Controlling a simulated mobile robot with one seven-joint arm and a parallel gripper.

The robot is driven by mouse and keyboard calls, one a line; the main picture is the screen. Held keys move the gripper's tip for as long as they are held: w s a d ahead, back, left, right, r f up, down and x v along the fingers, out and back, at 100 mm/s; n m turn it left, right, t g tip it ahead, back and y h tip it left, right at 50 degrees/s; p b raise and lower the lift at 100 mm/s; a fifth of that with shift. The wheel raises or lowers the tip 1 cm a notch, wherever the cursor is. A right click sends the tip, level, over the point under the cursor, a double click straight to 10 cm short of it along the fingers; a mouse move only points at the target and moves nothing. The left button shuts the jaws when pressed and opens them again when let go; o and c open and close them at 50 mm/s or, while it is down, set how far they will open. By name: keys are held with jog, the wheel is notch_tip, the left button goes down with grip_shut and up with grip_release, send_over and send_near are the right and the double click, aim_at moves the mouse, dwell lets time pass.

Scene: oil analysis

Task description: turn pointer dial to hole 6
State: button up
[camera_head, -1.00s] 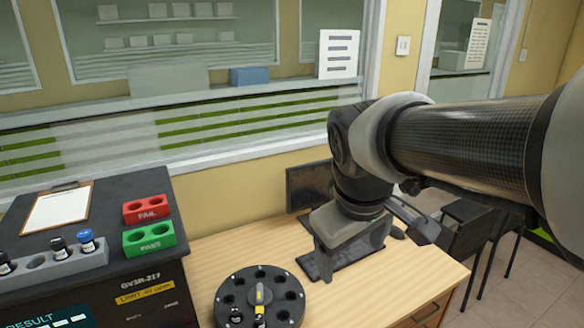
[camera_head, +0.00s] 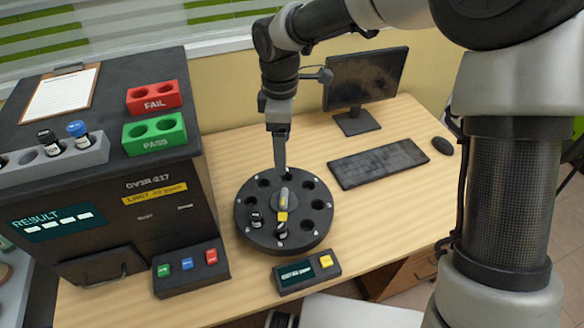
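The black round dial (camera_head: 300,243) lies on the wooden table, with a ring of holes in its top. Its pointer (camera_head: 284,200), grey with a yellow end, sits at the centre; the yellow end faces the front of the dial. Dark-capped vials stand in front holes, one at front left (camera_head: 256,219) and one at the front (camera_head: 281,230). Hole numbers cannot be read. My gripper (camera_head: 280,170) points straight down just behind the pointer, over the back half of the dial. Its fingers are seen edge-on, so their gap is hidden; contact with the pointer cannot be told.
Left stands the dark analyser (camera_head: 110,215) with a vial rack (camera_head: 85,158), red FAIL block (camera_head: 152,105) and green PASS block (camera_head: 154,143). A button box (camera_head: 190,268) and small display (camera_head: 306,272) lie in front. Keyboard (camera_head: 378,163), mouse (camera_head: 443,146) and monitor (camera_head: 365,80) are right.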

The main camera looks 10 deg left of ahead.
aim_at(284, 196)
notch_tip(284, 196, down, 17)
jog(key=shift+s+f+b, duration=0.15)
jog(key=shift+b, duration=0.65)
jog(key=c, duration=1)
jog(key=shift+c, duration=0.2)
jog(key=m+b, duration=0.2)
jog(key=m, duration=0.1)
jog(key=shift+f+m, duration=0.1)
jog(key=shift+m, duration=0.3)
jog(key=m+b, duration=0.1)
jog(key=m, duration=0.3)
jog(key=shift+m+b, duration=0.3)
jog(key=shift+m, duration=0.1)
